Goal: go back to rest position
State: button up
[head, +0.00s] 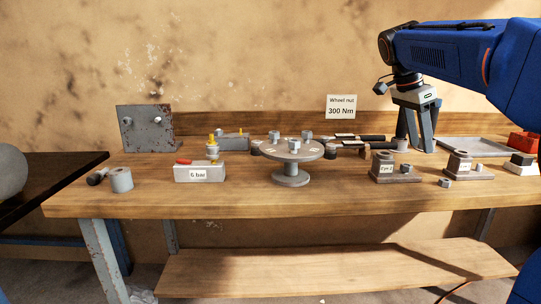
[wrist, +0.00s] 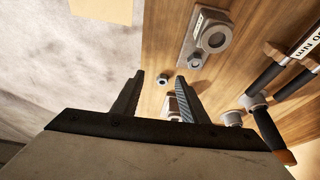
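My gripper (head: 416,143) hangs from my blue arm over the right part of the wooden workbench (head: 250,200), fingers pointing down. In the wrist view my gripper (wrist: 160,76) has its two dark fingers apart, with nothing held between them. A small nut (wrist: 162,79) shows on the bench beyond the gap between the fingers. A grey block with a round socket (wrist: 211,37) lies further off, above the fingers in the picture. How high the fingertips are above the bench is hard to tell.
Torque wrenches (head: 360,138) lie left of my gripper. Labelled socket blocks (head: 396,177) stand in front of it. A grey tray (head: 474,148) and a red bin (head: 523,143) are to its right. A round stand with nuts (head: 291,168) is mid-bench. The front edge is mostly clear.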

jog(key=s+a+f+n+t+y, duration=0.1)
jog(key=s+a+f+n, duration=0.2)
jog(key=s+f, duration=0.6)
jog(key=s+a+f+n+t+y, duration=0.2)
jog(key=s+a+f+n, duration=0.2)
jog(key=s+f+n, duration=0.4)
jog(key=s+a+f+n+t+y, duration=0.1)
jog(key=s+a+f+n, duration=0.3)
jog(key=s+f, duration=0.6)
jog(key=shift+s+a+f+n+t, duration=0.25)
jog(key=shift+s+f+n+t, duration=0.1)
jog(key=shift+s+n, duration=0.85)
